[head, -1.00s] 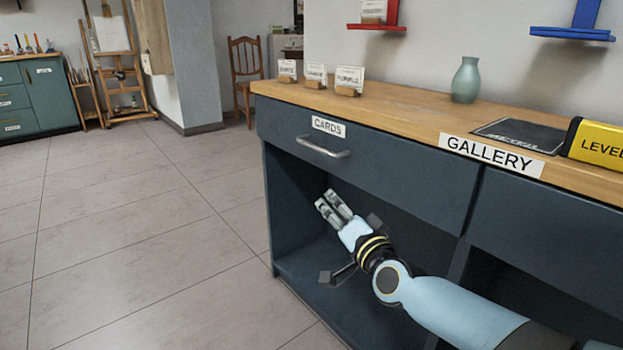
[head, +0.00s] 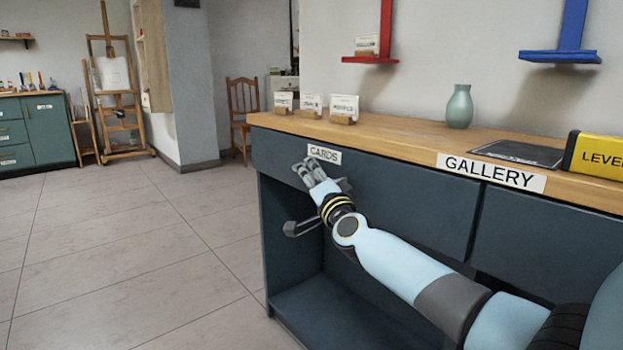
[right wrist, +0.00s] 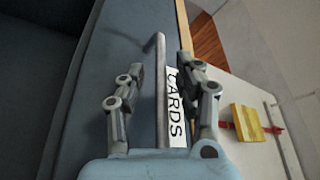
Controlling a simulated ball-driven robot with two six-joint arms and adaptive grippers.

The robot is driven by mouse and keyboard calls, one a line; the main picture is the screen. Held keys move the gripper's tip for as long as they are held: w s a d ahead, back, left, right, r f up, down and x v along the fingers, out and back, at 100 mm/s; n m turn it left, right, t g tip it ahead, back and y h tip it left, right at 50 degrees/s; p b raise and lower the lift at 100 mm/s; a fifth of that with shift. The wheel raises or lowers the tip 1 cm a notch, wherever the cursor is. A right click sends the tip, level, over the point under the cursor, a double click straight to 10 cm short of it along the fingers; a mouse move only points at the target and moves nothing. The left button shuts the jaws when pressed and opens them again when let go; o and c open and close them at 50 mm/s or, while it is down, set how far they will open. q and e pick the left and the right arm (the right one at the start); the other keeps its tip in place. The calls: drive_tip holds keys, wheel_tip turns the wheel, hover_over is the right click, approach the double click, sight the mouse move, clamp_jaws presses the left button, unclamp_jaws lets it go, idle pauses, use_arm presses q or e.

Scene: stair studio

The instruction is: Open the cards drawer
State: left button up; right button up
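The cards drawer (head: 400,195) is a dark blue-grey front under the wooden counter, and it looks shut. Its white CARDS label (head: 324,154) is partly covered by my fingers in the head view. My right gripper (head: 314,170) is in front of the drawer at the handle, which it hides there. In the right wrist view, the metal bar handle (right wrist: 161,100) runs between the two spread fingers of my right gripper (right wrist: 160,64). A gap shows on each side of the bar; I cannot tell how deep the fingers reach. My left gripper is not in view.
The counter top (head: 400,138) carries several card holders, a green vase (head: 460,107), a dark mat (head: 517,152) and a yellow LEVEL box (head: 598,155). An open compartment (head: 340,300) lies below the drawer. The tiled floor (head: 130,250) at left is clear.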

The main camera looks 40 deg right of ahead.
clamp_jaws()
idle(0.3)
